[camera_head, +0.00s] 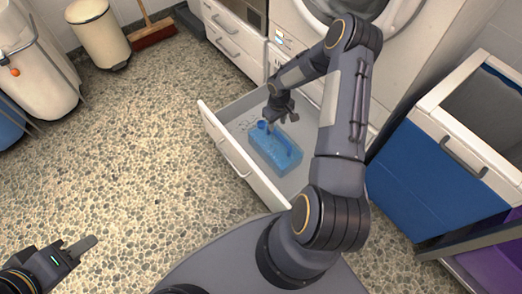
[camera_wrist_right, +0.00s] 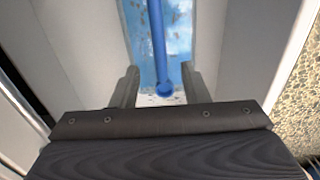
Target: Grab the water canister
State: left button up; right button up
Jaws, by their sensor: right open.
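The water canister (camera_head: 274,147) is a translucent blue box-shaped container with a darker blue handle bar. It lies in an open white drawer (camera_head: 235,158) below the washing machine. My right gripper (camera_head: 272,121) reaches down into the drawer at the canister's far left end. In the right wrist view the open fingers of my right gripper (camera_wrist_right: 161,80) stand on either side of the blue handle's near end, and the canister (camera_wrist_right: 178,40) stretches away beyond them. I cannot tell whether the fingers touch it. My left gripper (camera_head: 84,244) is over the floor at the lower left, away from the drawer; only one finger shows clearly.
A blue and white laundry bin (camera_head: 420,165) stands right of the drawer, with a purple bin (camera_head: 495,255) beside it. A washing machine (camera_head: 400,50) rises behind the drawer. A cream bin (camera_head: 98,35) and a broom (camera_head: 152,34) stand at the back left.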

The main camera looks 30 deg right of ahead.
aim_at(276, 131)
jog(key=f, duration=0.2)
jog(key=f+b, duration=0.1)
jog(key=f, duration=0.1)
jog(key=shift+w+a+f, duration=0.2)
jog(key=shift+f, duration=0.2)
jog(key=f+b, duration=0.1)
jog(key=f, duration=0.1)
jog(key=f+b, duration=0.2)
jog(key=f, duration=0.1)
jog(key=shift+s+d+f, duration=0.1)
jog(key=shift+d, duration=0.1)
grip_shut()
dwell(0.7)
jog(key=shift+r, duration=0.25)
